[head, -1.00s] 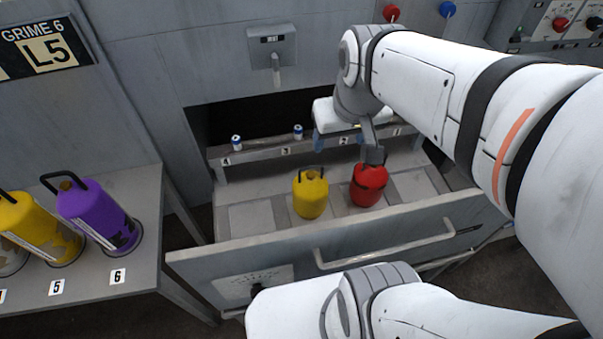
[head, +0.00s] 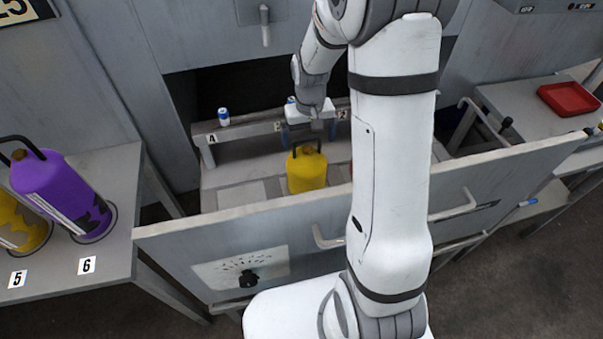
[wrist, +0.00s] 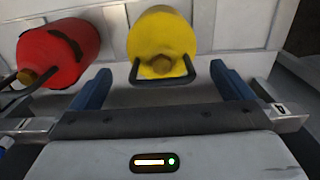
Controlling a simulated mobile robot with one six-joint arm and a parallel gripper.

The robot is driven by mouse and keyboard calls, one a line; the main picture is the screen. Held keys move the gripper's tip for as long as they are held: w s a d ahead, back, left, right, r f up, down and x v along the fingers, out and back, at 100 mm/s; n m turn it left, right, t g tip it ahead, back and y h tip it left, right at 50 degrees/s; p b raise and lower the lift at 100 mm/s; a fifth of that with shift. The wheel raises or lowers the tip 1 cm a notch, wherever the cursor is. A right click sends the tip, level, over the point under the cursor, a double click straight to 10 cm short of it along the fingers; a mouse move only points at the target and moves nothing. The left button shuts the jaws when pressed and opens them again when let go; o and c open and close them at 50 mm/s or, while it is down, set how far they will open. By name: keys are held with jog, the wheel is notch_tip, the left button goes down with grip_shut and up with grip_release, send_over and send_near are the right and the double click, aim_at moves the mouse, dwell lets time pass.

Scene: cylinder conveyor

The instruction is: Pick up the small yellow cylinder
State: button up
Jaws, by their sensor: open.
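The small yellow cylinder (head: 307,174) stands in the open drawer, its dark handle and brownish cap facing up. My gripper (head: 309,132) is over the drawer at the cylinder's top, on its far side. In the wrist view, my gripper (wrist: 164,76) is open, with its two blue fingers apart. The yellow cylinder (wrist: 164,34) lies ahead of the gap, and its handle and cap show between the fingertips. No grip on it shows. How far the fingers are from the handle cannot be told.
A red cylinder (wrist: 62,57) stands left of the yellow one in the wrist view; my arm mostly hides it in the head view. The drawer front (head: 215,225) rises nearest me. A numbered rack (head: 240,128) holds a small can (head: 223,116). A purple cylinder (head: 62,190) stands on the left table.

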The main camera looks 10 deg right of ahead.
aim_at(307, 149)
jog(key=f, duration=0.3)
jog(key=w+f, duration=0.1)
jog(key=f, duration=0.2)
jog(key=shift+w+a+f+p, duration=0.1)
jog(key=shift+w+f+p, duration=0.1)
jog(key=shift+p, duration=0.15)
jog(key=shift+c, duration=0.3)
jog(key=shift+s, duration=0.25)
jog(key=c, duration=2.1)
jog(key=shift+o, duration=0.2)
jog(key=shift+r, duration=0.1)
